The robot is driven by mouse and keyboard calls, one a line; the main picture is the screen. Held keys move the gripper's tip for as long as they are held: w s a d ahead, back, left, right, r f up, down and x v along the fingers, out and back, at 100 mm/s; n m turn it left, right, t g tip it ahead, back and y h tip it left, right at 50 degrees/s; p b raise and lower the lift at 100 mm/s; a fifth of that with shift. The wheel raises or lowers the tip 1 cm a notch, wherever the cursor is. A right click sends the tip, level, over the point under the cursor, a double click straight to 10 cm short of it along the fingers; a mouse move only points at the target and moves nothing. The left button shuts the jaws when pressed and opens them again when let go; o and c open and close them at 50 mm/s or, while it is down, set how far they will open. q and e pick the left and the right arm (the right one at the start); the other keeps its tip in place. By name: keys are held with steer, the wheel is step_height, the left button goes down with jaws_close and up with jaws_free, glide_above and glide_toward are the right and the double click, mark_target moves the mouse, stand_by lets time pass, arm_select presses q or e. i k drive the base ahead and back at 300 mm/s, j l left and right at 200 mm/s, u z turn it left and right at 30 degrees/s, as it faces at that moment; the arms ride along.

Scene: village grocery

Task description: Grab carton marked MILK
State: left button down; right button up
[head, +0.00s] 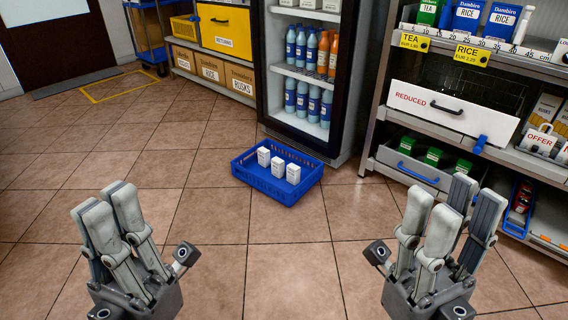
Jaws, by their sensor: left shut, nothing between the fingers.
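Three small white cartons (278,167) stand upright in a blue crate (287,195) on the floor, ahead of me near the middle of the head view. Their printing is too small to read, so I cannot tell which is marked MILK. My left gripper (104,199) is shut and empty at the lower left, apart from the crate. My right gripper (453,196) is at the lower right, also apart from the crate. Whether its fingers are open or shut is unclear, and I see nothing held in it.
A fridge (349,72) with bottles stands behind the crate. At right, a shelf unit has a REDUCED drawer (439,104) and RICE packs (500,18). Boxes (209,69) and a yellow bin (224,28) line the back wall. The tiled floor (200,205) in front is clear.

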mark_target(278, 164)
steer(key=i+j+z, duration=0.2)
steer(key=z, duration=0.25)
steer(key=i+j+z, duration=0.15)
steer(key=z, duration=0.3)
steer(key=i+j+z, duration=0.1)
steer(key=j, duration=0.3)
steer(key=i+j+z, duration=0.1)
steer(key=j, duration=0.35)
steer(key=i+j+z, duration=0.1)
steer(key=i+j, duration=0.15)
steer(key=j, duration=0.2)
steer(key=i+j+z, duration=0.1)
steer(key=j, duration=0.35)
steer(key=i+j+z, duration=0.1)
steer(key=j, duration=0.35)
steer(key=i+j+z, duration=0.1)
steer(key=j, duration=0.35)
steer(key=i+j, duration=0.1)
steer(key=j, duration=0.45)
steer(key=i+j, duration=0.1)
steer(key=j, duration=0.45)
steer(key=i+j, duration=0.1)
steer(key=j, duration=0.45)
steer(key=i+j, duration=0.1)
steer(key=j, duration=0.4)
